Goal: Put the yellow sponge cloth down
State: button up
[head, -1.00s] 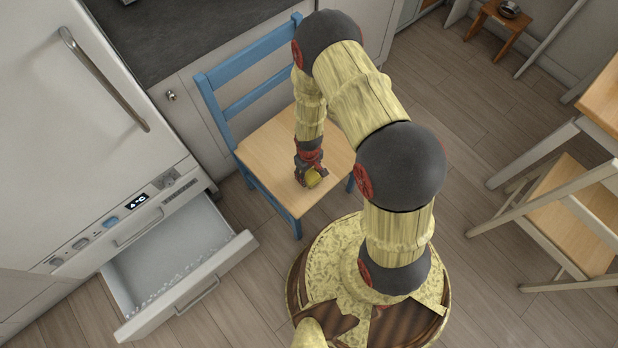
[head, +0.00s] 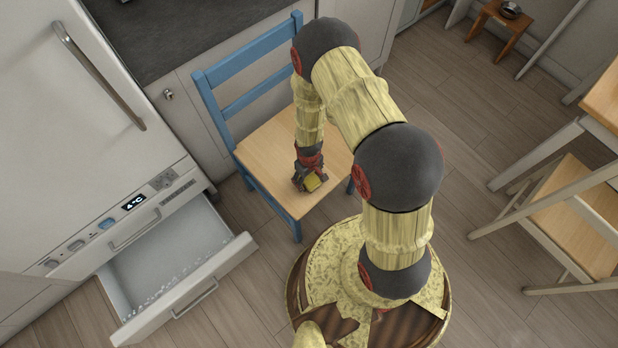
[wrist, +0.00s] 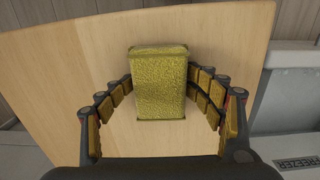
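The yellow sponge cloth (head: 312,183) is a small textured block at the end of my arm, over the front part of the chair's wooden seat. In the wrist view the sponge cloth (wrist: 160,85) stands in the middle, between the fingertips. My gripper (head: 309,180) points down at the seat. In the wrist view the fingers of my gripper (wrist: 160,80) curve in from both sides and their tips meet the sponge cloth's side edges. I cannot tell whether its underside touches the seat.
The blue chair (head: 262,150) has a bare wooden seat around my gripper and a backrest behind it. An open drawer (head: 180,275) juts out below the fridge (head: 90,110) at left. A wooden chair (head: 570,215) stands at right. A small stool (head: 495,35) holds a bowl (head: 509,9).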

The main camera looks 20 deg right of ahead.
jog(key=shift+o, duration=0.6)
jog(key=shift+s, duration=0.1)
notch_tip(320, 180, up, 13)
jog(key=p, duration=0.6)
notch_tip(320, 180, up, 31)
jog(key=m+t, duration=0.2)
jog(key=t, duration=0.1)
send_over(309, 178)
jog(key=w, duration=0.3)
jog(key=s+r+m+t, duration=0.1)
jog(key=s+r+t, duration=0.1)
jog(key=s+r, duration=1.4)
notch_tip(309, 178, up, 3)
jog(key=shift+s+r+m+t, duration=0.1)
jog(key=shift+s+m+t, duration=0.2)
jog(key=shift+s, duration=0.05)
